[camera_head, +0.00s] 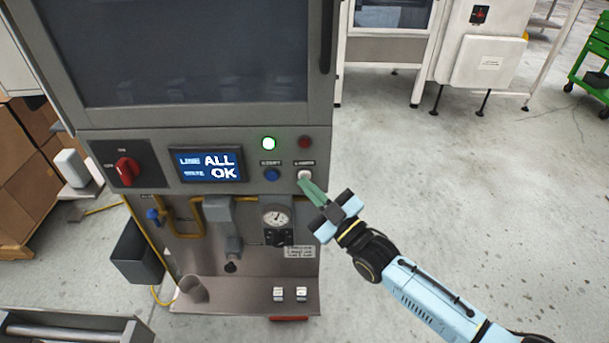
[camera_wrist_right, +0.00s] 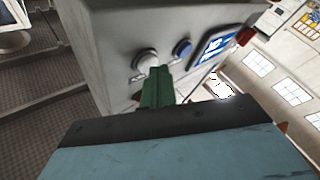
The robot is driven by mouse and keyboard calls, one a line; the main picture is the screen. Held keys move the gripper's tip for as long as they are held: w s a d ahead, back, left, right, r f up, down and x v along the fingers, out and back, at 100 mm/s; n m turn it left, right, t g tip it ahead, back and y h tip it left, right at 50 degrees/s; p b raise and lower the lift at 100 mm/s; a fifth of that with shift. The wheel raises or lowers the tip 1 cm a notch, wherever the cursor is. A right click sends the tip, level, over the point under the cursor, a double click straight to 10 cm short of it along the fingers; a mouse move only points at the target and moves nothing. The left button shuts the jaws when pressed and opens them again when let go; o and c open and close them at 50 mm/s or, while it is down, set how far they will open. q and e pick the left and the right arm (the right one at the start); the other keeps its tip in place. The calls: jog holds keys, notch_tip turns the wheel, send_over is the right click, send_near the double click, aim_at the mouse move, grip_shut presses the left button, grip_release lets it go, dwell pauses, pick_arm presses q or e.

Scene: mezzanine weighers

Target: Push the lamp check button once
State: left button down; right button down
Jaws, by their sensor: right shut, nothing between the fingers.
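A white round button (camera_head: 304,174), likely the lamp check button, is on the grey machine's front panel (camera_head: 150,196), right of a blue button (camera_head: 271,174). The small labels above both are too blurred to read surely. My right gripper (camera_head: 306,186) is shut and empty, its green fingertips just below the white button, partly over its lower edge. In the right wrist view the white button (camera_wrist_right: 147,61) is just beyond the fingertips (camera_wrist_right: 157,71). I cannot tell whether they touch it. My left gripper is not in view.
Above the buttons, a green lamp (camera_head: 268,143) is lit and a red lamp (camera_head: 305,143) is dark. The display (camera_head: 208,165) reads "ALL OK". A red rotary switch (camera_head: 127,171) is at left. A gauge (camera_head: 277,217) and ledge (camera_head: 245,291) are below.

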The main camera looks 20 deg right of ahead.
jog(key=shift+s+a+p, duration=0.15)
jog(key=shift+s+p, duration=0.15)
jog(key=shift+s, duration=0.3)
jog(key=shift+s, duration=0.1)
jog(key=shift+s+a+p, duration=0.25)
jog(key=shift+s+p, duration=0.15)
jog(key=shift+s, duration=0.35)
jog(key=shift+s+a+p, duration=0.2)
jog(key=shift+s+p, duration=0.25)
jog(key=shift+s, duration=0.35)
jog(key=shift+s+a+p, duration=0.25)
jog(key=shift+s+p, duration=0.15)
jog(key=shift+s, duration=0.35)
